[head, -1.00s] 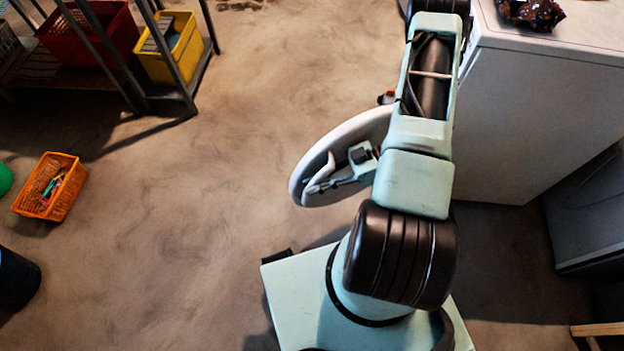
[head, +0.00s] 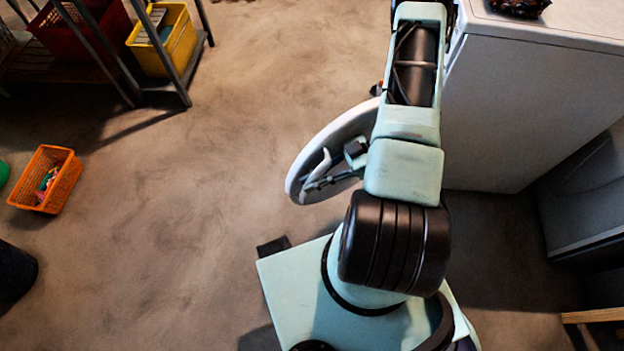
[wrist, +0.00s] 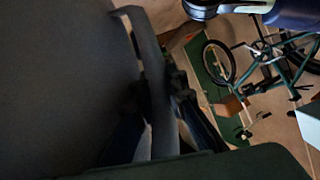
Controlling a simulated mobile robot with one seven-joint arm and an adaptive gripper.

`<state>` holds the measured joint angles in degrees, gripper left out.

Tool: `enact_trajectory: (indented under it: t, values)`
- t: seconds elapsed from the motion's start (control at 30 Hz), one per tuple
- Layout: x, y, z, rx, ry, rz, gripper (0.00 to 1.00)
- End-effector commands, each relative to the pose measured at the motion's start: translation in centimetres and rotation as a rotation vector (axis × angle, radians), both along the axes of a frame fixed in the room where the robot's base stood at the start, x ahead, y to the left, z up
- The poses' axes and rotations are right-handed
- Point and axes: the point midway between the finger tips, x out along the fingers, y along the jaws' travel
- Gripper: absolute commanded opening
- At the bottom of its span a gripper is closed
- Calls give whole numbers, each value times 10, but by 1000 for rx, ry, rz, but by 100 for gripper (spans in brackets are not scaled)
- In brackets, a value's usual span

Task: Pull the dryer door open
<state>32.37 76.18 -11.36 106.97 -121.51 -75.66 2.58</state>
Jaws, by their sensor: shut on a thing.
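The dryer door (head: 301,174) is a round white-rimmed panel. It stands swung out from the white dryer (head: 530,105), left of its front, so it is open. My gripper (head: 335,172) is at the inner or handle side of the door, shut on the door's pale curved handle (head: 318,168). In the wrist view, the door (wrist: 60,80) is a dark grey surface filling the left, and the handle (wrist: 150,75) runs down between my gripper's fingers (wrist: 160,105). My arm hides the hinge side and the dryer's opening in the head view.
An orange basket (head: 62,187) lies on the floor at left, near a dark bin (head: 15,270). A shelf with a yellow crate (head: 178,42) is at upper left. A dark grey appliance (head: 585,200) stands at right. Floor left of the door is clear. The wrist view shows a bicycle (wrist: 265,60).

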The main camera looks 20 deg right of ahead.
Motion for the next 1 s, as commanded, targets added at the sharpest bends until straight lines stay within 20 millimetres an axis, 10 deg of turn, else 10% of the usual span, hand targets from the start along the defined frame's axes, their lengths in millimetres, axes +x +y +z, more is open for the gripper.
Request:
enact_trajectory:
  t: [0.17,0.53,1.0]
  values:
    - [1,-2,-1,-5,-2,-3,20]
    - [1,-7,2,-4,-2,-2,20]
    - [-1,-91,36,-6,-2,-3,20]
